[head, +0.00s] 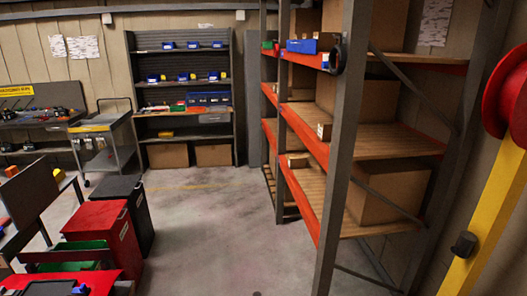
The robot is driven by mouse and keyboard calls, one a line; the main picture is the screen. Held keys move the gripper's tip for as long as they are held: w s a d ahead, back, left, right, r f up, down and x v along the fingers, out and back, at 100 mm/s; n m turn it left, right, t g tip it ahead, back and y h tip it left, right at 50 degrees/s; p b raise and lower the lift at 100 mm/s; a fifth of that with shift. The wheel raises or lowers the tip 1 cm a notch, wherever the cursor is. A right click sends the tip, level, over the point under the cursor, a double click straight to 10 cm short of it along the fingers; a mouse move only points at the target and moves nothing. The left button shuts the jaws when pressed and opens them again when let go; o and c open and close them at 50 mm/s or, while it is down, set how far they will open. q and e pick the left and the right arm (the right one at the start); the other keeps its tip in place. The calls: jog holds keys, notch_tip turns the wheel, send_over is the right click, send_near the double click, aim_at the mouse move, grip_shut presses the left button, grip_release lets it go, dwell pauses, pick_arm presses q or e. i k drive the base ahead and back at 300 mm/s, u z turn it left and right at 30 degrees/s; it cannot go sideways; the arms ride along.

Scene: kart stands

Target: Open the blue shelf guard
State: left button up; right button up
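I cannot make out a shelf guard that is clearly blue. A tall rack (347,140) with grey uprights, orange beams and wooden shelves stands right of centre. A blue object (303,46) sits at the front edge of its upper shelf, with a black ring (338,57) beside it at the near upright. A dark shelf unit (130,75) at the back wall holds several small blue bins and a larger blue case (208,99). Neither of my grippers is in view.
Red (103,229) and black (128,208) cabinets stand at lower left. A grey cart (105,140) and a workbench are behind them. A yellow post (487,215) with a red round part (507,95) is at right. The concrete floor (215,235) in the middle is clear.

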aim_at(306, 46)
jog(key=u, duration=0.45)
jog(key=i, duration=2.9)
jog(key=z, duration=0.2)
